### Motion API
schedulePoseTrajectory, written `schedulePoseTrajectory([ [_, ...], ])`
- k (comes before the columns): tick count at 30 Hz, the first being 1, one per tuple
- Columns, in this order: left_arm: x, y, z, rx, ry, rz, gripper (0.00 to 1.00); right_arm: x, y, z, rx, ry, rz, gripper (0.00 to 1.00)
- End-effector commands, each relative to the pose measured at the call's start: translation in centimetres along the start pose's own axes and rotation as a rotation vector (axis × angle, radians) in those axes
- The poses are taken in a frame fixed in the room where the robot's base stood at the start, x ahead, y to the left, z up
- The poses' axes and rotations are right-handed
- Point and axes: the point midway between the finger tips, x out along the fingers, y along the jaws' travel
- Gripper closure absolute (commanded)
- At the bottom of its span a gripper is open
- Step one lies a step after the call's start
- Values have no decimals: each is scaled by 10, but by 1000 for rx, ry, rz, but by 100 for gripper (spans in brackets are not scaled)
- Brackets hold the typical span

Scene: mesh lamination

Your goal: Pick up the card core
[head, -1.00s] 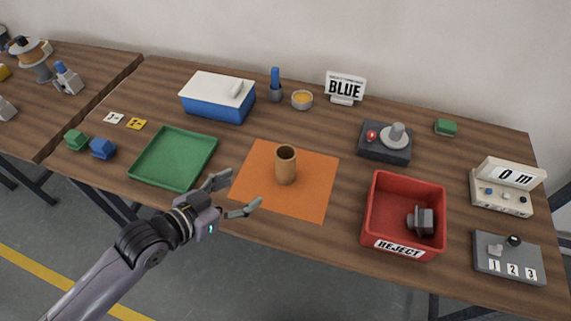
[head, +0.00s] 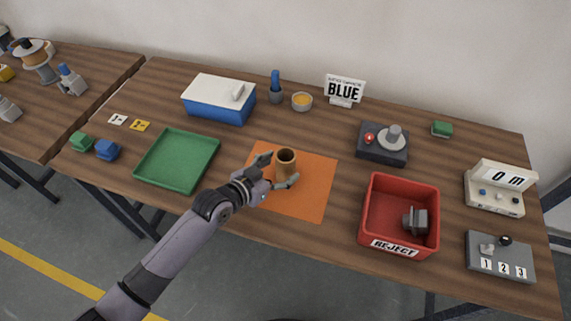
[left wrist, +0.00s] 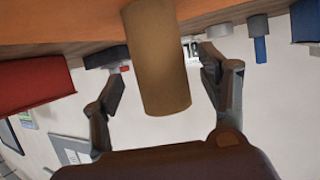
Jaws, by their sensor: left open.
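The card core (head: 286,165) is a brown, hollow cardboard tube. It stands upright on the orange mat (head: 309,201). My left gripper (head: 275,170) is open, with its fingers on either side of the core's lower half in the head view. In the left wrist view the core (left wrist: 158,65) stands between the two open fingers of my left gripper (left wrist: 165,85), with a visible gap on each side. My right gripper is not in view.
A green tray (head: 178,160) lies left of the mat, and a red REJECT bin (head: 368,215) holding a grey part stands to its right. A blue box with a white lid (head: 218,100), a bowl (head: 302,101) and a BLUE sign (head: 344,89) stand behind.

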Motion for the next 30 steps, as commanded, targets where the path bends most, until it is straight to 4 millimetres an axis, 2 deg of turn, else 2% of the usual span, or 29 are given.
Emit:
schedulePoseTrajectory([
  [1, 7, 0, -5, -2, 0, 0, 32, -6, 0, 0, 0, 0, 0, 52],
  [6, 26, 0, -2, -1, 0, 0, 32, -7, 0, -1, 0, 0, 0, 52],
  [15, 30, 0, -1, 0, 0, 0, 32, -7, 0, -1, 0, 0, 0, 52],
  [30, 30, 0, -1, 0, 0, 0, 65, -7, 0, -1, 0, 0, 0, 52],
])
